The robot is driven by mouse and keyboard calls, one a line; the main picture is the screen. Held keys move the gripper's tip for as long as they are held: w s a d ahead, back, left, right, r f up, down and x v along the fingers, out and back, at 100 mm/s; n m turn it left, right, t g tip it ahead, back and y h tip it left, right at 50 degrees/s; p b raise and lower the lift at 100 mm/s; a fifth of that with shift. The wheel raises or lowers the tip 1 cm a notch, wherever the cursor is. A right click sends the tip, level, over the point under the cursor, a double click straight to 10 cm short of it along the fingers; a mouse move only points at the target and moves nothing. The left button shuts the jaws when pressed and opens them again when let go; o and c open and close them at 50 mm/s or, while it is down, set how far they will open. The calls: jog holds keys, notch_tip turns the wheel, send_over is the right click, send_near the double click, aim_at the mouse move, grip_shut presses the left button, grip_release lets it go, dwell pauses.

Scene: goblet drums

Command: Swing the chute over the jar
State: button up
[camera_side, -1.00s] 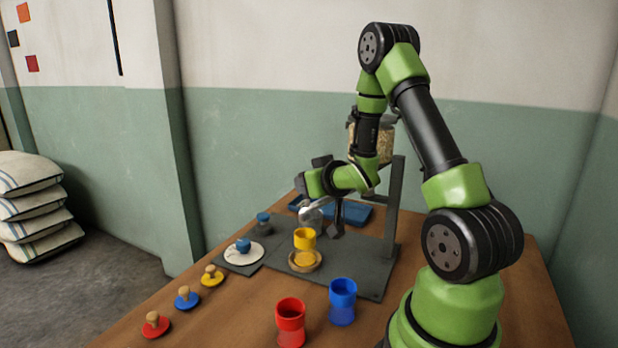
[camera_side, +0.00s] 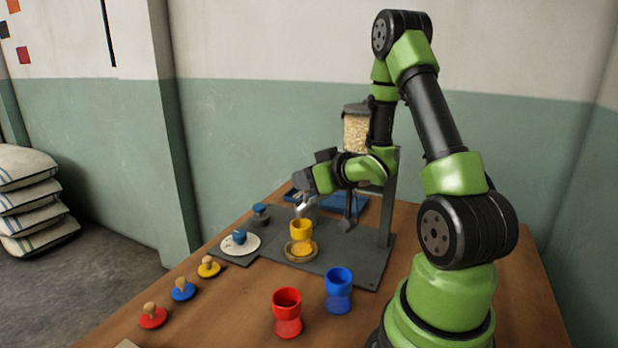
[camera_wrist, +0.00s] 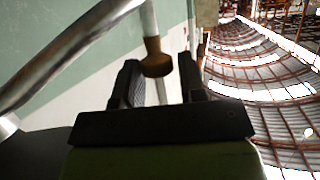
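The jar is a yellow goblet-shaped cup (camera_side: 301,230) standing on a round tan base on the dark plate. The silver metal chute (camera_side: 304,206) slopes down just above the yellow cup in the side view; its tube also crosses the left of the wrist view (camera_wrist: 60,62). My gripper (camera_side: 308,181) is high beside the chute. In the wrist view its dark fingers (camera_wrist: 160,72) stand apart, with a brown knob (camera_wrist: 157,58) on a pale rod between their tips. Whether both fingers press on the knob is unclear.
A grain-filled hopper (camera_side: 356,130) is on the stand (camera_side: 388,205) behind. A blue cup (camera_side: 339,290) and a red cup (camera_side: 287,312) stand in front. Red (camera_side: 153,317), blue (camera_side: 183,290) and yellow (camera_side: 208,267) knobbed lids lie left. A white disc (camera_side: 240,244) lies beside the plate.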

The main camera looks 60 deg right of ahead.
jog(key=shift+o, duration=1.2)
jog(key=shift+s+r, duration=0.1)
jog(key=shift+s, duration=0.1)
notch_tip(320, 180, up, 8)
jog(key=s, duration=0.2)
jog(key=shift+a, duration=0.4)
jog(key=shift+s, duration=0.1)
